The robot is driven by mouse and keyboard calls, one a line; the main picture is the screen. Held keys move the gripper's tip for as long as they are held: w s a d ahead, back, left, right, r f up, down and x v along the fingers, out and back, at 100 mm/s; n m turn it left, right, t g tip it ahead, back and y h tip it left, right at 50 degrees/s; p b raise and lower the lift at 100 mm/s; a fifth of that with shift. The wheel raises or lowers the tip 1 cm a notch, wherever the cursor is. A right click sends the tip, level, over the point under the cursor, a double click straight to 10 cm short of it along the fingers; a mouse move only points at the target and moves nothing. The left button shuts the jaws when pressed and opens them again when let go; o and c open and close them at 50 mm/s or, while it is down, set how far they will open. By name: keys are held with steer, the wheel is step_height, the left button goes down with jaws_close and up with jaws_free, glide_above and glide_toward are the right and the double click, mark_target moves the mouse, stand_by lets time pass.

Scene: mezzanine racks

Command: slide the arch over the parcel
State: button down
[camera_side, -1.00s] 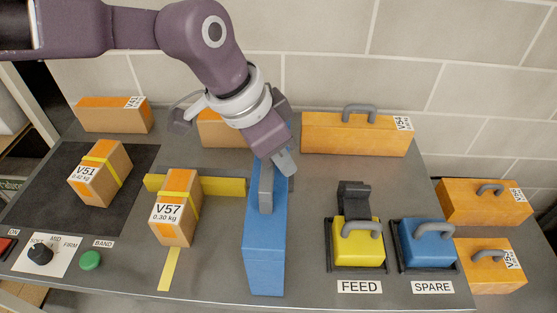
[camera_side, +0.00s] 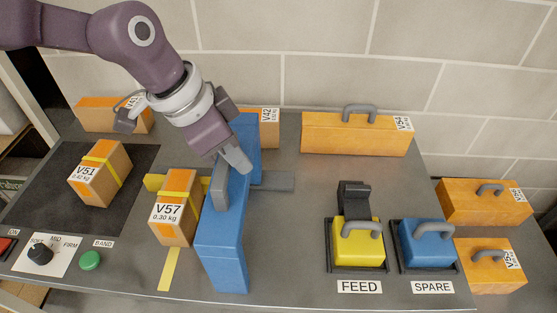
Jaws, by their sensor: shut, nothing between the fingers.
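The blue arch (camera_side: 222,235) stands on the grey bench top in the side view, with a grey handle (camera_side: 219,185) on top. The parcel V57 (camera_side: 173,222), an orange-topped box with a yellow band, stands immediately left of the arch. Their outlines meet in the picture; I cannot tell whether they touch. My gripper (camera_side: 236,161) is shut and empty. Its fingertips are at the arch's top, just right of the handle, apparently against it. The arch's inner opening is hidden from this angle.
A low bar, yellow on the left (camera_side: 158,183) and grey on the right (camera_side: 275,181), runs behind the arch. Parcel V51 (camera_side: 97,180) stands on a dark mat at left. The yellow FEED block (camera_side: 357,250) and blue SPARE block (camera_side: 428,255) sit at right. Bench between arch and FEED is clear.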

steer(key=shift+a, duration=7.1)
step_height(320, 180, up, 10)
steer(key=d, duration=0.1)
steer(key=shift+d, duration=0.35)
